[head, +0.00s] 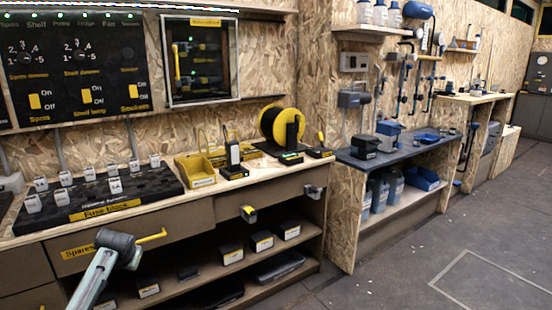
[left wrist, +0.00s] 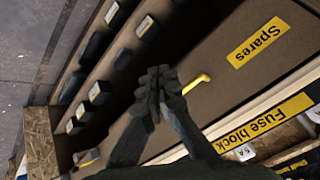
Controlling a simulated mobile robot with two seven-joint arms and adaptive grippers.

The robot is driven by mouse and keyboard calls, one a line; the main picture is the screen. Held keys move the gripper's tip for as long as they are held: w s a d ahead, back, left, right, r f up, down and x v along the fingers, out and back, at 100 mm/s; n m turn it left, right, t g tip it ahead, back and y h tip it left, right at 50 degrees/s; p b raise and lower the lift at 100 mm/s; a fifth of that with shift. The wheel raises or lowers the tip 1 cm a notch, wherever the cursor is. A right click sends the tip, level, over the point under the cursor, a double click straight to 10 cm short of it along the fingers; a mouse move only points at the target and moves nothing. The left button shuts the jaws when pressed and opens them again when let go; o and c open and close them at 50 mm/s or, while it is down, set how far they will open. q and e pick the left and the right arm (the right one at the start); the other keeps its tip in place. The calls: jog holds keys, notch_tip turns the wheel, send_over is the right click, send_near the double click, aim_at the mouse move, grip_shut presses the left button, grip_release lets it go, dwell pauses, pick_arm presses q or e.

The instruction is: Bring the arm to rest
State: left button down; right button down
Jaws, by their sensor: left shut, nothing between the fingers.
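My left arm (head: 98,275) reaches up from the bottom left in the head view, in front of the drawer marked Spares (head: 180,238). Its dark end (head: 117,243) is beside the drawer's yellow handle (head: 151,236), and the fingers are hard to make out there. In the left wrist view my left gripper (left wrist: 158,82) is shut and empty, its fingertips together. The yellow handle (left wrist: 197,82) is just to the right of the fingertips, not between them. The Spares label (left wrist: 258,42) shows on the drawer front. My right gripper is in neither view.
The bench holds a fuse block (head: 95,200), a yellow bin (head: 195,170) and a cable reel (head: 284,127). Several labelled boxes stand on the shelf below (head: 205,268). A second bench (head: 400,150) stands to the right. The floor (head: 430,250) at the right is clear.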

pick_arm(q)
jog(key=s+d+f+g, duration=0.1)
jog(key=s+d+f, duration=0.4)
jog(key=s+f, duration=0.4)
jog(key=s+d+f+g+h, duration=0.1)
jog(key=s+d+f, duration=0.2)
jog(key=s, duration=0.7)
jog(key=s+d+f+g+h, duration=0.1)
jog(key=s+d+f, duration=0.2)
jog(key=s, duration=0.6)
jog(key=s+d+f+m, duration=0.1)
jog(key=s+f, duration=0.3)
jog(key=s, duration=0.6)
jog(key=shift+s+d+f+g+h, duration=0.35)
jog(key=shift+d+f+g+h, duration=0.05)
jog(key=shift+d, duration=0.5)
